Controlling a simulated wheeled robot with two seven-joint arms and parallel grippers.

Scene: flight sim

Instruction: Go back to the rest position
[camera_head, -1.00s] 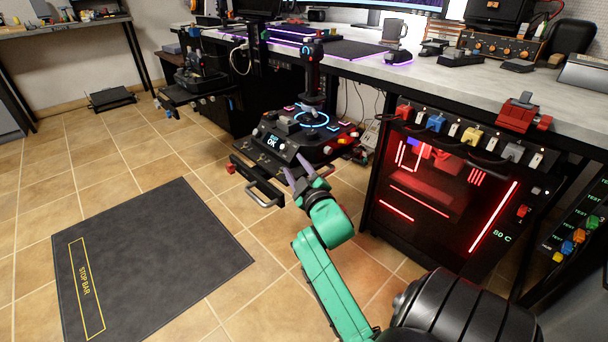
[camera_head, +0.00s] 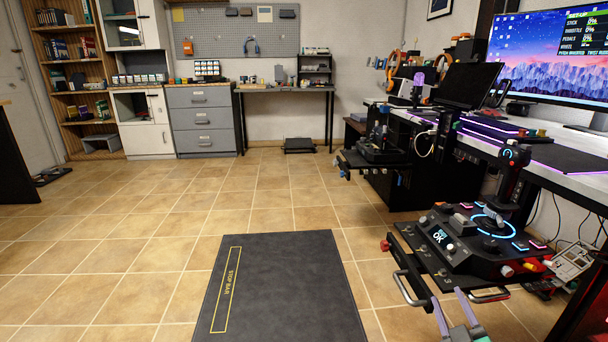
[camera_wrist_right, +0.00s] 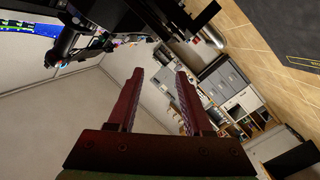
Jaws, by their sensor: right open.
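My right gripper (camera_head: 452,309) is at the bottom right of the head view, just in front of the control panel's handles. Its two purple-grey fingers stand apart with nothing between them. In the right wrist view the open jaws (camera_wrist_right: 160,90) are empty, with a pale wall and distant cabinets beyond them. Most of my right arm is below the head view. My left gripper is not seen.
A joystick panel (camera_head: 478,245) with a lit "OK" screen juts from the desk (camera_head: 585,183) at right. A dark "STOP BAR" mat (camera_head: 290,290) lies on the tiled floor. Grey drawers (camera_head: 203,120) and a workbench (camera_head: 285,90) stand at the back.

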